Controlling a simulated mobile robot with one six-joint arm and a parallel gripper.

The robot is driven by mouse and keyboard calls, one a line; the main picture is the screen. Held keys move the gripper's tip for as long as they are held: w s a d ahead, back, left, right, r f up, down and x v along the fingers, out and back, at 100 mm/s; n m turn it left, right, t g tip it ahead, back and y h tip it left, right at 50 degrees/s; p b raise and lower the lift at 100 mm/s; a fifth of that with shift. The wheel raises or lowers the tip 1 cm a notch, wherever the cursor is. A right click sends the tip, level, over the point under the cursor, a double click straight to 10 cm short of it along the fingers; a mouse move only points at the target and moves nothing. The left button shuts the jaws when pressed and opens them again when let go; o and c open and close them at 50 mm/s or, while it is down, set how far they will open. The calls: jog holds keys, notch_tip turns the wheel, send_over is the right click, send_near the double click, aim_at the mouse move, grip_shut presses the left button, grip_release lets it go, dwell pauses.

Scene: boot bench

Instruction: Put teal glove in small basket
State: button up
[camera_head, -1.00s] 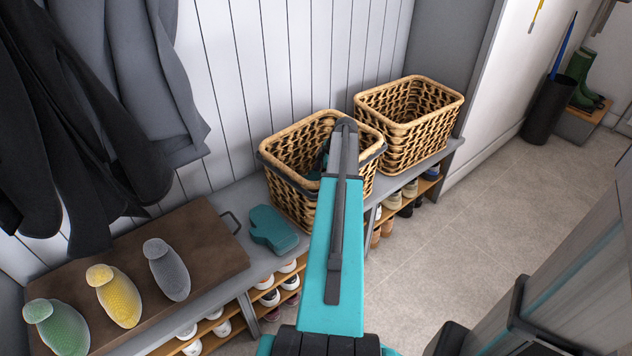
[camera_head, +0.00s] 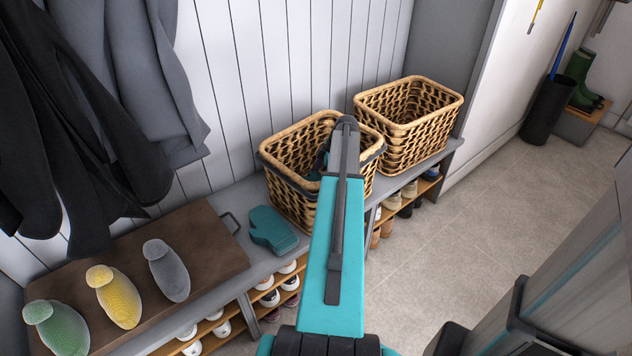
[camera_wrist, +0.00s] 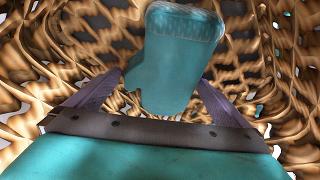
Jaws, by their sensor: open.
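In the wrist view, a teal glove (camera_wrist: 178,62) with a ribbed cuff is inside a wicker basket (camera_wrist: 40,75). My gripper (camera_wrist: 150,92) is open, with one finger on each side of the glove; I cannot tell whether they touch it. In the head view, my arm reaches into the left wicker basket (camera_head: 283,150), which has a dark band near its rim. The arm hides much of the basket's inside, including most of the gripper. Another teal glove (camera_head: 272,230) lies on the bench, left of that basket.
A second wicker basket (camera_head: 425,140) stands to the right on the bench (camera_head: 215,195). A brown board (camera_head: 195,235) at left carries grey (camera_head: 168,272), yellow (camera_head: 118,300) and green (camera_head: 60,330) items. Coats (camera_head: 140,90) hang above. Shoes (camera_head: 285,283) fill the shelves below.

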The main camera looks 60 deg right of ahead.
jog(key=p+v, duration=0.1)
jog(key=v, duration=1)
dwell(0.6)
